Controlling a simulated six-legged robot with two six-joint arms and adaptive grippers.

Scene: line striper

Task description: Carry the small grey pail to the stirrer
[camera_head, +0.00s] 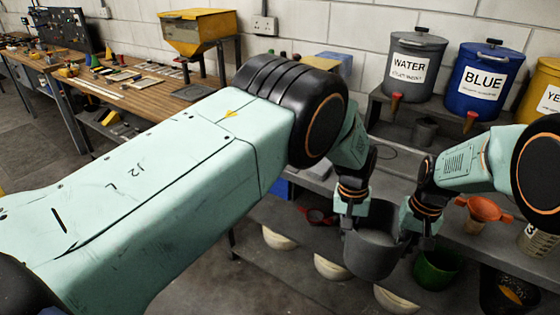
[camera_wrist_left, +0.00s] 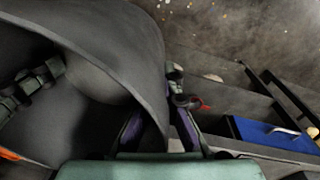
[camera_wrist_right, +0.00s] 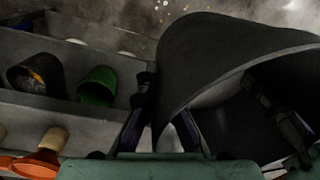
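A dark grey pail (camera_head: 372,252) hangs upright between my two grippers, in front of the grey bench and above the lower shelf. My left gripper (camera_head: 351,218) is at its left rim. In the left wrist view the pail's wall (camera_wrist_left: 125,50) runs down between the fingers (camera_wrist_left: 158,128). My right gripper (camera_head: 418,232) is at the opposite rim. In the right wrist view the wall (camera_wrist_right: 215,60) likewise runs between the fingers (camera_wrist_right: 163,130). Both grippers look closed on the wall, though the contact is dark. I cannot pick out a stirrer.
A green pail (camera_head: 438,270) is close right of the held pail. An orange funnel (camera_head: 484,210) is farther right. A yellow hopper (camera_head: 197,32) stands behind.

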